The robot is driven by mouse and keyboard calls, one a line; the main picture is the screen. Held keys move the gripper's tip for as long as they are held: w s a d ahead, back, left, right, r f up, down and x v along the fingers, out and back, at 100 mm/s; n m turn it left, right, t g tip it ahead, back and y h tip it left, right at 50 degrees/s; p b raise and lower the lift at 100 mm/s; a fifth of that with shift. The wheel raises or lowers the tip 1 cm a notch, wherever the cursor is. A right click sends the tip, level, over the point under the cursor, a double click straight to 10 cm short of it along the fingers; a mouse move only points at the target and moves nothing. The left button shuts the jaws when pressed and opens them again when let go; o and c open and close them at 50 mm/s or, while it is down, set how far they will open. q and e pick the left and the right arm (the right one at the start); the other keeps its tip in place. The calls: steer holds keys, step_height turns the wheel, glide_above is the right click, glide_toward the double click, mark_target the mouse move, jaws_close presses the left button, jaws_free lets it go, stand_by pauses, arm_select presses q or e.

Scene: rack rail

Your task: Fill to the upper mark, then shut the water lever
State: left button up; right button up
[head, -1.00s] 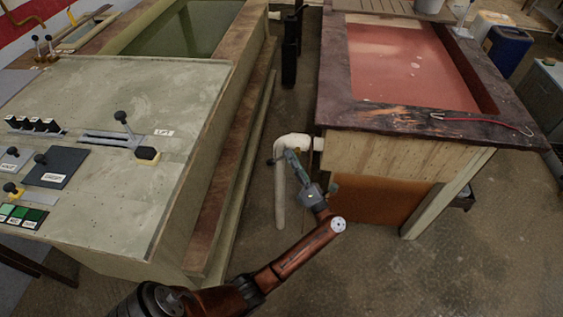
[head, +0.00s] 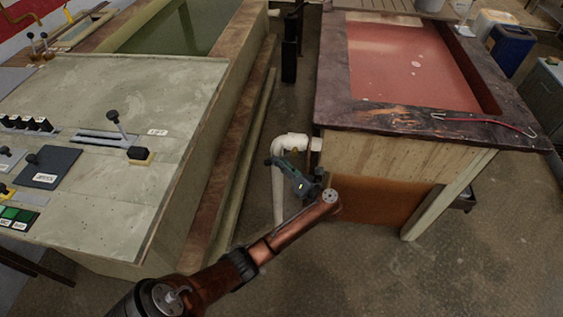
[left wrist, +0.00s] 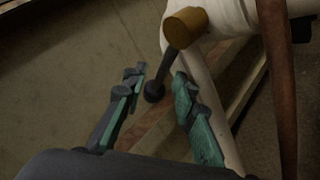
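A white pipe (head: 292,140) leaves the near end of the tank of red liquid (head: 408,65) and bends downward. In the left wrist view the white pipe (left wrist: 233,15) carries a valve lever (left wrist: 178,47) with a brass-coloured hub and a dark ball knob. I cannot tell from a label whether it is the water lever. My left gripper (head: 277,162) is at the pipe bend. In the left wrist view the gripper (left wrist: 158,86) is open, with the knob between its fingers and no clear grip. No upper mark can be made out. My right gripper is out of view.
A control panel (head: 130,85) with several levers and buttons stands at left, before a tank of greenish water (head: 175,25). Two black-knobbed levers (head: 38,42) sit at upper left. A red hooked rod (head: 485,122) lies on the right tank's rim. A floor gap separates the tanks.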

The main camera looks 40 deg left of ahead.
arm_select(q)
steer(key=shift+a, duration=0.2)
steer(key=shift+c, duration=0.2)
jaws_close()
stand_by(0.4)
